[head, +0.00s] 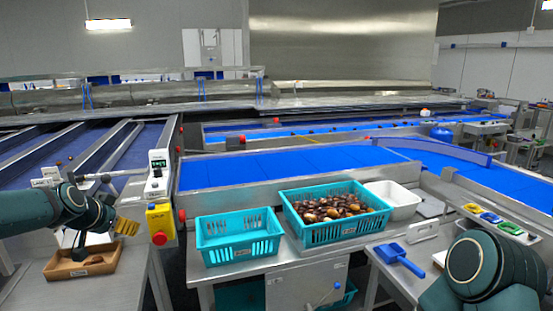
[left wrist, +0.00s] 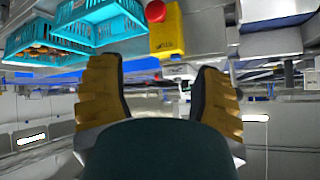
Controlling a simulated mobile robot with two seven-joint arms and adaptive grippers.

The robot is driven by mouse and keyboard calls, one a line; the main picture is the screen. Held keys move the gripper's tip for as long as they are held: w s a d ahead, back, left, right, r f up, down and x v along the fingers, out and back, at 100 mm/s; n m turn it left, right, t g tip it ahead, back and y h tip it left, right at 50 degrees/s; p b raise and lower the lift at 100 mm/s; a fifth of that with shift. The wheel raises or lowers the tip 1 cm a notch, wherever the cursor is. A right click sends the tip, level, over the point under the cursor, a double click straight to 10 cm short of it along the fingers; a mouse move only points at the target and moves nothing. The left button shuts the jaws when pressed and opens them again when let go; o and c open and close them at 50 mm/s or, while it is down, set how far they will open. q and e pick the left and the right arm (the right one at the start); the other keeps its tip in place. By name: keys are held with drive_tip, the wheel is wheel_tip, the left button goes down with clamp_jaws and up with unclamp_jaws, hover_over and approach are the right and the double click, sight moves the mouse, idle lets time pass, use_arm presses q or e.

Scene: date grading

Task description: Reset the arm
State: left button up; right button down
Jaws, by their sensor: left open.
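My left arm reaches in from the left in the head view. My left gripper (head: 126,228), with yellow ribbed fingers, is held above the rear right part of a wooden tray (head: 60,275). In the left wrist view my left gripper (left wrist: 160,70) has its two fingers wide apart with nothing between them. My right arm (head: 478,262) shows at the lower right of the head view, folded close; its gripper is out of the picture.
A yellow box with a red button (head: 159,238) stands just right of my left gripper. An empty teal basket (head: 212,258) and a teal basket of dates (head: 320,235) sit on the steel table. A blue scoop (head: 400,260) lies right. Blue conveyors (head: 270,170) run behind.

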use_arm(q)
drive_tip(key=w+d+f+n+g+h, duration=0.15)
drive_tip(key=d+f, duration=0.45)
drive_tip(key=f, duration=0.7)
drive_tip(key=s+d+f+g, duration=0.2)
drive_tip(key=s+d+f, duration=0.5)
drive_tip(key=d+f, duration=0.4)
drive_tip(key=s+d+f+n+g, duration=0.1)
drive_tip(key=s+d+f, duration=0.3)
drive_tip(key=s, duration=0.3)
drive_tip(key=s+d+f+n+g+h, duration=0.1)
drive_tip(key=s+d+f, duration=0.3)
drive_tip(key=s, duration=0.3)
drive_tip(key=s+d+f+n+g+h, duration=0.1)
drive_tip(key=s+d+f+g, duration=0.1)
drive_tip(key=s+d+f, duration=0.2)
drive_tip(key=s+f, duration=0.2)
drive_tip(key=s, duration=0.1)
drive_tip(key=shift+s+d, duration=0.15)
drive_tip(key=shift+d, duration=0.25)
